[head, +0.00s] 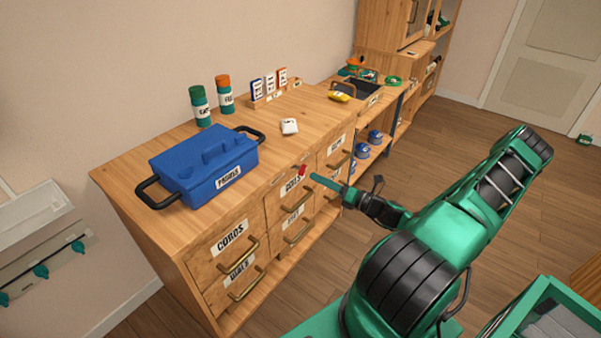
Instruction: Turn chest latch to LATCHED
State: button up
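A wooden chest of drawers (215,222) with labelled drawers stands along the wall. A small red piece (302,169), which looks like the latch, sits on its front near the top edge, above a drawer with a partly readable label. Which way it is turned is too small to tell. My gripper (326,184) reaches in from the right at the chest front. Its green tip ends just right of the red piece; I cannot tell whether they touch. The gap between its fingers does not show clearly.
A blue case (205,165) with black handles stands on the chest top. Drawer handles (247,284) stick out. The floor (440,135) beyond my arm is clear.

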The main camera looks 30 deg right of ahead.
aim_at(302, 172)
jog(key=x, duration=0.8)
jog(key=shift+f, duration=0.1)
grip_shut()
